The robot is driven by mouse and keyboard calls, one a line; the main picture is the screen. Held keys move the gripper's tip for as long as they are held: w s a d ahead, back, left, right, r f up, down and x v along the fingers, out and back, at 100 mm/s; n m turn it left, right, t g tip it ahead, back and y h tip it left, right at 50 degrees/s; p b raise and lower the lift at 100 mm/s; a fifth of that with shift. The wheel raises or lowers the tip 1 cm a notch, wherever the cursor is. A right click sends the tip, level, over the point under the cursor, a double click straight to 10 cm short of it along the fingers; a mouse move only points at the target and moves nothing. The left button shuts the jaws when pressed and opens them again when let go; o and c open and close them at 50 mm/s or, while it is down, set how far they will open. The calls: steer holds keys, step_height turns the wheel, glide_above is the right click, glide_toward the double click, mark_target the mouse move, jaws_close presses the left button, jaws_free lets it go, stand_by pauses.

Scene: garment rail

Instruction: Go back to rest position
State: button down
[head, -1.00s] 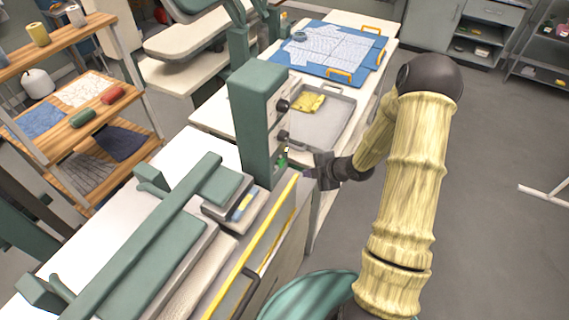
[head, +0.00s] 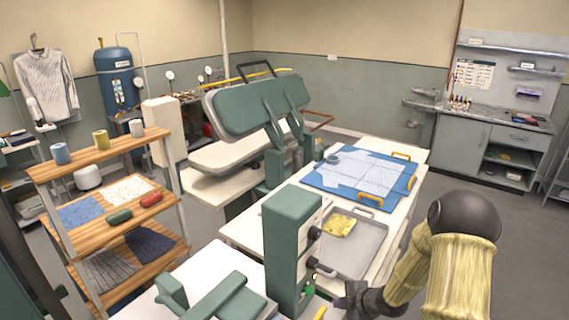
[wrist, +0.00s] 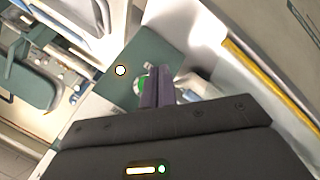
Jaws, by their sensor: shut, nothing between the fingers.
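My gripper (head: 342,302) is at the lower middle of the head view, low beside the right face of a green control box (head: 290,245) with dark knobs. In the wrist view, its two dark fingers (wrist: 158,88) lie together, shut, with nothing seen between them. A green button (head: 309,289) on the box shows close to the fingertips. It shows partly behind the fingers in the wrist view (wrist: 142,84). I cannot tell whether the fingers touch it. My arm comes in from the lower right.
A metal tray (head: 372,243) with a yellow cloth (head: 339,225) and a blue board (head: 330,188) with a spread shirt (head: 365,172) lie on the table beyond. A green press (head: 255,105) stands behind. Wooden shelves (head: 105,160) are at left. Floor at right looks clear.

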steer(key=s+a+r+m+g+h+b, duration=0.1)
steer(key=s+r+m+h, duration=0.4)
steer(key=s+r+m, duration=1)
steer(key=s+a+m+g, duration=0.1)
steer(key=s+m+g, duration=0.1)
steer(key=s+m, duration=0.2)
steer(key=shift+g, duration=0.4)
steer(key=shift+r, duration=0.1)
steer(key=shift+a, duration=0.1)
